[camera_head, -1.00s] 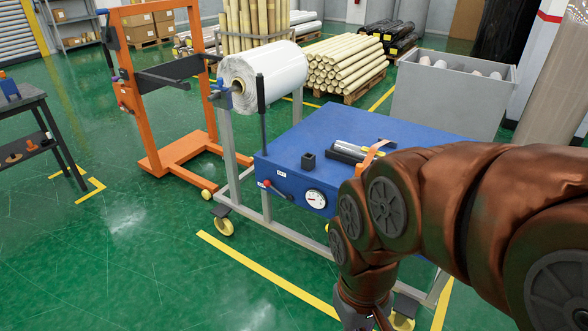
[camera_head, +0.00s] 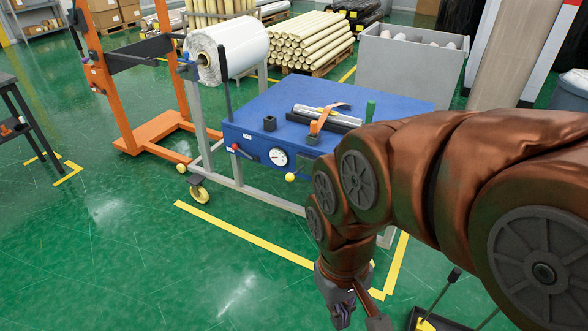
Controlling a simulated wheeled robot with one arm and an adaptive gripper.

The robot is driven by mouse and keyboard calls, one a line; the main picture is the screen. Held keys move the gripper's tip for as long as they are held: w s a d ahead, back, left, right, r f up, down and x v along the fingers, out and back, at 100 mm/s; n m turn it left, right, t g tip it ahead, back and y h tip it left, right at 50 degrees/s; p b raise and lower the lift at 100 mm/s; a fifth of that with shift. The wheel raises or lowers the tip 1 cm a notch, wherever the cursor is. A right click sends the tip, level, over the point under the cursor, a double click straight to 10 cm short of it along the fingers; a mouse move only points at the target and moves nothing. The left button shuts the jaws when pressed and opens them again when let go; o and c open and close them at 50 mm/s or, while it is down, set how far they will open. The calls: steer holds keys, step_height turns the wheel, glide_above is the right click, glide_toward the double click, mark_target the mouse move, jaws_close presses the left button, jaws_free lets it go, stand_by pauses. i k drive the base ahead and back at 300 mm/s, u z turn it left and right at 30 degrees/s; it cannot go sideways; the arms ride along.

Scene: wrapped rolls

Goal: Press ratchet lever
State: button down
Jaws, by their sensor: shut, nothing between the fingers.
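A blue bench (camera_head: 262,112) on a grey frame stands ahead. On it lies a silver bar or roll in a dark holder (camera_head: 328,117), with an orange strap (camera_head: 318,124) over it. An upright black lever (camera_head: 227,85) rises at the bench's left corner. A short red-tipped lever (camera_head: 240,150) is on the front face, beside a round gauge (camera_head: 278,157). I cannot tell which part is the ratchet lever. My gripper (camera_head: 343,312) hangs low at the bottom, in front of the bench and apart from it, shut and empty. My arm hides the bench's right front.
A white wrapped roll (camera_head: 235,45) sits on the frame behind the bench. An orange lifter (camera_head: 158,132) stands left. A dark tray-like object (camera_head: 440,322) with black handles is at bottom right. Yellow floor lines (camera_head: 240,235) edge the bench area. Green floor at left front is clear.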

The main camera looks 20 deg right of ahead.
mark_target(289, 178)
steer(key=u, duration=0.55)
steer(key=i, duration=1.4)
steer(key=z, duration=0.85)
